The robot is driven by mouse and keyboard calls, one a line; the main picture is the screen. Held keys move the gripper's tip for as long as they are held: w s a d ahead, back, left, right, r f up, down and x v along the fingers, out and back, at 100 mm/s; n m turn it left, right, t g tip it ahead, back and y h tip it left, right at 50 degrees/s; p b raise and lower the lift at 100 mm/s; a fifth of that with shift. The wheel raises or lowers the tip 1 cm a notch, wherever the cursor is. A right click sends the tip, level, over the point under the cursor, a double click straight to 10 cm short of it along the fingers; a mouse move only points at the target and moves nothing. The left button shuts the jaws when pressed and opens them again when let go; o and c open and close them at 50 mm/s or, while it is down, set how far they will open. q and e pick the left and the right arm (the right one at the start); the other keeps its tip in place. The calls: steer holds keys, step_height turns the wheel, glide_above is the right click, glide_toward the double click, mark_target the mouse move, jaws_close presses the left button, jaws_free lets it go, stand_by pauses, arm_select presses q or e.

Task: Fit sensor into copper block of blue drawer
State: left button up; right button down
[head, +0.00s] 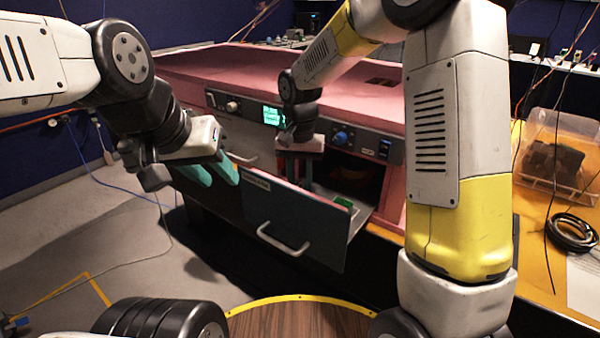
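The blue drawer (292,228) is pulled out of the pink enclosure, with its grey-blue front and metal handle facing me. A small green part (343,202) shows inside at its right end. My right gripper (292,178) points down into the drawer behind its front panel. Its fingertips are hidden, so I cannot tell what lies between them. I cannot make out the sensor or the copper block.
The pink foam enclosure (225,64) has a control panel with a green screen (271,115). A clear plastic bin (562,150) and a coiled black cable (572,232) are on the orange-topped table at right. Open floor lies at left.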

mark_target(300, 186)
steer(key=shift+f, duration=0.15)
steer(key=c, duration=1.1)
jaws_free()
step_height(300, 186, up, 11)
steer(key=s+d+r+t, duration=0.1)
steer(key=s+d+r, duration=0.3)
steer(key=d+r, duration=0.1)
steer(key=s+d+t, duration=0.1)
steer(key=s+d, duration=0.2)
steer(key=s, duration=0.2)
steer(key=s+d+n+t+y, duration=0.1)
steer(key=s+d+t, duration=0.1)
steer(key=s, duration=0.3)
steer(key=s+d+n+t+y, duration=0.1)
steer(key=s+d+t, duration=0.1)
steer(key=s+d, duration=0.2)
steer(key=shift+s+d+f, duration=0.1)
steer(key=shift+s+f, duration=0.1)
steer(key=shift+s, duration=0.25)
steer(key=shift+s+f, duration=0.15)
steer(key=shift+s, duration=0.3)
